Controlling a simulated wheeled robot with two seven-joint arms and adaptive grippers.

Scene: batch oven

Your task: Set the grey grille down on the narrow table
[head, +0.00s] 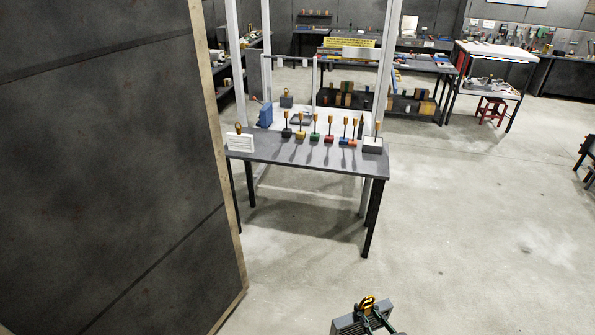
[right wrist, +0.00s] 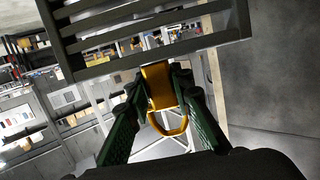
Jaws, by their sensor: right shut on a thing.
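The grey grille (head: 347,324) is at the bottom edge of the head view, partly cut off. My right gripper (head: 370,308) is shut on its yellow handle. In the right wrist view the slatted grille (right wrist: 238,20) spans the top, with the yellow handle between the two green-lined fingers of my right gripper (right wrist: 157,92). The narrow table (head: 310,164), with a dark grey top and dark legs, stands ahead, apart from the grille. My left gripper is not in view.
On the table stand a white grille-like piece (head: 240,142), a blue block (head: 265,115), several small coloured blocks with upright handles, and a pale box (head: 372,145). The front strip of the tabletop is clear. A large dark panel (head: 110,170) fills the left. Open floor (head: 470,220) lies right.

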